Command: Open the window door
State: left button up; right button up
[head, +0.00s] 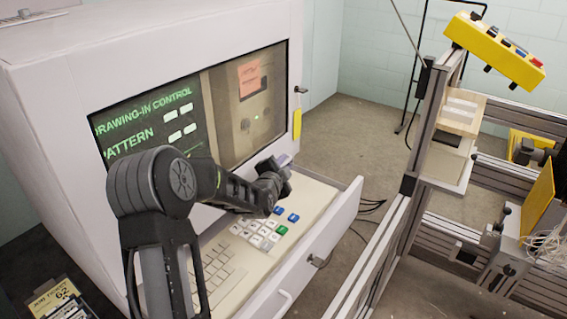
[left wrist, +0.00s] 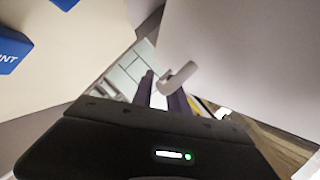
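The window door is the glass front (head: 190,105) of the white control cabinet (head: 70,110); it looks closed. Behind it are green lettering, a red note and a panel. A small dark catch (head: 300,90) and a yellow tab (head: 297,123) are at its right side. My left gripper (head: 282,162) is near the window's lower right corner, above the keypad. In the left wrist view its two fingers (left wrist: 160,93) are apart, with nothing seen between them. A pale hooked handle (left wrist: 178,77) shows at the right finger's tip; I cannot tell if they touch. My right gripper is out of view.
A pulled-out drawer (head: 318,240) with keypad and keyboard (head: 215,275) juts out below the window. At right stands a metal frame (head: 400,225) with a yellow control box (head: 495,50). Floor between cabinet and frame is mostly clear, with some cables (head: 372,205).

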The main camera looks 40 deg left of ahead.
pick_arm(q)
jog(key=shift+c, duration=0.2)
grip_shut()
dwell(1.3)
